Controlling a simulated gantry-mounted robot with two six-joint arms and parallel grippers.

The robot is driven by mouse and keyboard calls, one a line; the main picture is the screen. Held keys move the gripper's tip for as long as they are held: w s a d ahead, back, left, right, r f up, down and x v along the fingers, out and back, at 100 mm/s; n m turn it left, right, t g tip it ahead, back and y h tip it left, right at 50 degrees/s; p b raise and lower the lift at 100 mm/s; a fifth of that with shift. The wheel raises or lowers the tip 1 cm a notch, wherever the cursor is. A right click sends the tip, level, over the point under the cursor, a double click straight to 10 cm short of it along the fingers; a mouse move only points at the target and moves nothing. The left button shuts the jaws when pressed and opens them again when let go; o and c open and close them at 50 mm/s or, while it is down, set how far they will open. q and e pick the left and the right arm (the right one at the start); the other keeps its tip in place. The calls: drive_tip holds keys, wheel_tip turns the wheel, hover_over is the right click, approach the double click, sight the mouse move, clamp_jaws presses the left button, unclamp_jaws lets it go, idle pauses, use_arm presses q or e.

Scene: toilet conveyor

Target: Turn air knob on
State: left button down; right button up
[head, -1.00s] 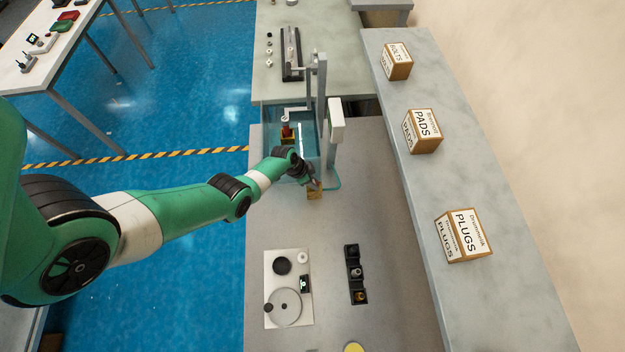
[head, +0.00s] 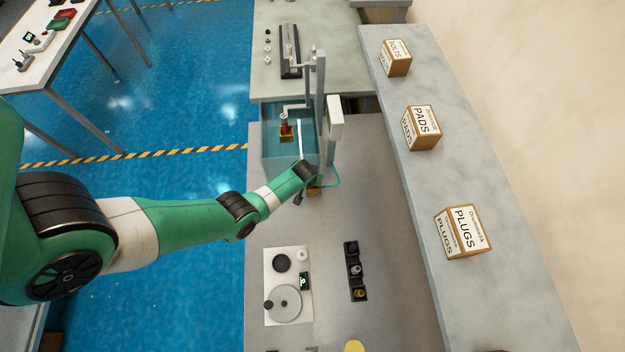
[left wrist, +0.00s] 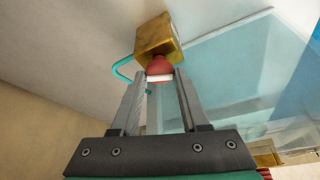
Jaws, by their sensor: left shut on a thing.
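The air knob (left wrist: 160,68) is red with a white band and sits on a brass block (left wrist: 157,38) in the left wrist view. My left gripper (left wrist: 160,80) has its two fingers on either side of the knob, shut on it. In the head view the brass block (head: 315,191) shows at the near right corner of the clear tank. There my left wrist hides the knob and most of the gripper (head: 311,180). My right gripper is not in view.
A clear tank (head: 268,158) with a red-and-brass fitting (head: 286,127) inside stands beside the wrist. A grey post (head: 322,100) and white box (head: 335,117) rise close by. A white panel (head: 272,315) and black holder (head: 352,270) lie nearer; bench between is clear.

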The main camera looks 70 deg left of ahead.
use_arm(q)
drive_tip(key=shift+d+n+g, duration=0.1)
drive_tip(key=shift+n+g, duration=0.3)
drive_tip(key=shift+n, duration=0.8)
drive_tip(key=shift+w+n+g+y, duration=0.1)
drive_tip(key=shift+n+g+y, duration=0.3)
drive_tip(key=shift+n, duration=0.7)
drive_tip(key=shift+c, duration=2.2)
unclamp_jaws()
